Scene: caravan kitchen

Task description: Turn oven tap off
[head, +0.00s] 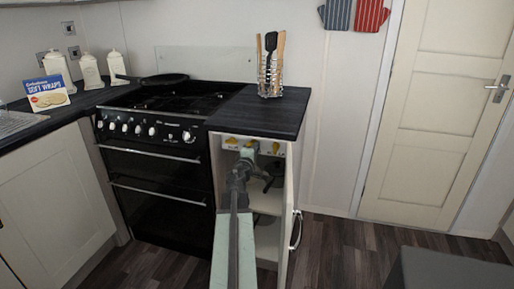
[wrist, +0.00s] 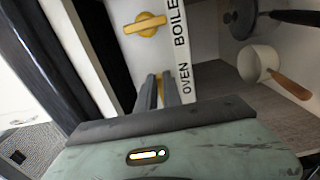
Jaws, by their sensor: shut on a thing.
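A white panel (head: 263,147) with yellow taps is inside the open cupboard. In the wrist view the panel carries the labels OVEN (wrist: 186,80) and BOILER, the latter cut off at the frame edge. A yellow tap (wrist: 146,24) by the BOILER label stands free, its handle lying slanted across the picture. My gripper (wrist: 158,88) is at the panel beside the OVEN label, shut on the oven tap. Only a sliver of yellow shows between the fingers, so the tap's angle is hard to tell. In the head view my gripper (head: 247,153) reaches into the cupboard's top.
The open cupboard door (head: 291,210) stands close on the right of my arm. A black oven (head: 155,165) is to the left. A pot with a wooden handle (wrist: 262,64) and a dark pan (wrist: 240,18) are in the cupboard. The worktop (head: 260,112) is just above.

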